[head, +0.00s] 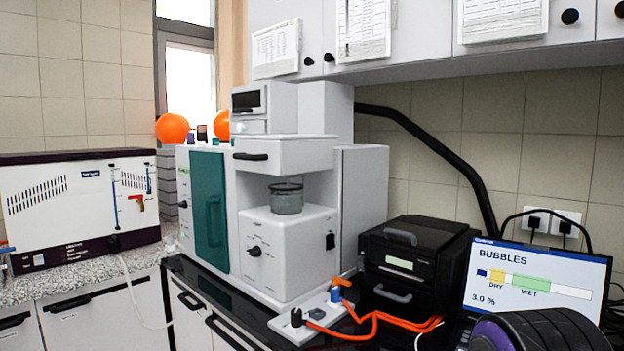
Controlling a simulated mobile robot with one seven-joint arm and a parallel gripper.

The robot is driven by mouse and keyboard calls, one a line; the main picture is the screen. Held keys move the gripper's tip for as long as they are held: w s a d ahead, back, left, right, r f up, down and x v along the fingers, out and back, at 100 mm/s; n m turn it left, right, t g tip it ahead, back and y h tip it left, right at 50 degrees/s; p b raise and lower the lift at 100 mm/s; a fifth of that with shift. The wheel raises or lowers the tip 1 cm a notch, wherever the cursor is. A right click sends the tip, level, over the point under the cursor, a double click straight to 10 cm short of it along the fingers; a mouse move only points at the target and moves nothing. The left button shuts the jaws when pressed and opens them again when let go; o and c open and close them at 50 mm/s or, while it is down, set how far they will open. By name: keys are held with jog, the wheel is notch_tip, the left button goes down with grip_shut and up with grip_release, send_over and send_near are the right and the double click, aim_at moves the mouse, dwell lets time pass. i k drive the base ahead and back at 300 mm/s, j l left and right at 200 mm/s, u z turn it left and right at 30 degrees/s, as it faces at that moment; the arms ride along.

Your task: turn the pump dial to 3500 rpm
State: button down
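No dial carries a readable pump label or rpm scale at this size, so I cannot tell which one is the pump dial. A black pointer knob (255,251) sits on the front of the white sieve machine (300,225), below a clear sieve cup. Another black knob (296,317) stands on a low white box (312,325) at the front of the bench, with a blue knob (336,294) behind it. A small dark knob (183,204) is left of the teal door.
Orange hoses (372,322) run from the low box to the right. A black printer-like unit (412,262) and a screen (535,280) reading "BUBBLES" and 3.0 % stand on the right. A white and purple instrument (75,215) is at left. Cabinets (420,30) overhang the bench.

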aim_at(255, 252)
jog(key=i+u, duration=0.15)
jog(key=u, duration=0.25)
jog(key=j+z, duration=0.6)
jog(key=z, duration=0.15)
jog(key=j+z, duration=0.2)
jog(key=j, duration=0.65)
jog(key=k+j+z, duration=0.2)
jog(key=j, duration=0.65)
jog(key=i, duration=0.05)
